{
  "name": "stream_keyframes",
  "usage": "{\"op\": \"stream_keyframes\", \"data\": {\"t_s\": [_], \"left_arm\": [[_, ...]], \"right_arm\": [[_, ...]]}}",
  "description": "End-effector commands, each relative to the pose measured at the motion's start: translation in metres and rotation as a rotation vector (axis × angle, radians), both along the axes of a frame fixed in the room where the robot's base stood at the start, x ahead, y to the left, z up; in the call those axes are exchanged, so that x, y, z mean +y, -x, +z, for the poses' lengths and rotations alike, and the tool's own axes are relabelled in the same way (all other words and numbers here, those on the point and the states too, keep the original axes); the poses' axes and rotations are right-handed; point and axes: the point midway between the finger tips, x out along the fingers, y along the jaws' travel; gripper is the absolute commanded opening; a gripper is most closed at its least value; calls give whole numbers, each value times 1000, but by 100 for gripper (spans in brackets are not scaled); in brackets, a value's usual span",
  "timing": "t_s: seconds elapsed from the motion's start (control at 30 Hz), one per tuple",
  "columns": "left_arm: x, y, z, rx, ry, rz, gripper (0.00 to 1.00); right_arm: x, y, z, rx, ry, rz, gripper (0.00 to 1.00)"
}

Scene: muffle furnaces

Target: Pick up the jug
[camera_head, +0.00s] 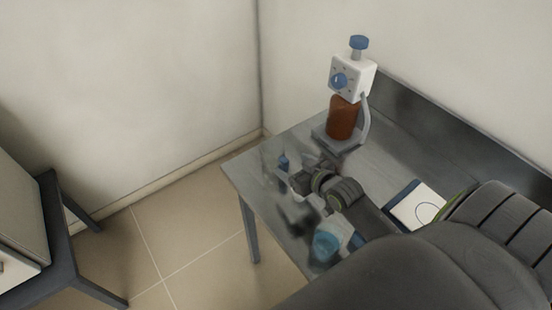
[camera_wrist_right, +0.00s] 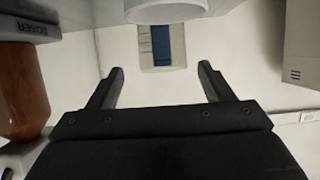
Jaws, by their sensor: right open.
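My right gripper (camera_head: 303,174) is over the grey table, in front of the stand with the amber bottle. In the wrist view its two fingers (camera_wrist_right: 160,85) are apart, with nothing between them. I cannot tell for sure which thing is the jug. A small blue-topped item (camera_head: 284,162) stands close to the gripper, and faint see-through shapes around it are hard to make out. A blue round item (camera_head: 326,245) stands nearer the table's front edge, partly hidden by my arm. My left gripper is not in view.
The amber bottle (camera_head: 342,118) with a white, blue-knobbed head (camera_head: 352,77) stands at the table's back; it is at left in the wrist view (camera_wrist_right: 22,90). A white panel with dark edging (camera_head: 416,205) lies beside my arm. Walls close off the back.

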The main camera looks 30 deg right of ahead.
Motion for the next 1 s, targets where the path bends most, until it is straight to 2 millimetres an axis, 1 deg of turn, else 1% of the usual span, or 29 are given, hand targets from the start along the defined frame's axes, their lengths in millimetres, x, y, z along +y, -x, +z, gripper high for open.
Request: {"op": "stream_keyframes", "data": {"t_s": [0.1, 0.27, 0.43, 0.63, 0.77, 0.97, 1.0], "left_arm": [[1, 0, 1, 0, -1, -1, 67], [5, 8, 4, 12, -7, 0, 67], [7, 16, 12, 23, -9, 1, 67], [8, 17, 14, 26, -10, 1, 67], [8, 16, 15, 25, -10, 1, 67], [8, 14, 15, 23, -10, 0, 67], [8, 14, 15, 23, -10, 0, 67]], "right_arm": [[1, -6, -2, 0, -1, 0, 74], [2, -14, -4, 0, -2, 0, 74], [5, -32, -12, 0, -3, -1, 74], [7, -50, -21, -1, -1, 0, 74], [7, -54, -23, 0, -1, 0, 74], [7, -54, -24, -1, 0, 0, 74], [7, -54, -24, 0, 0, 0, 72]]}}
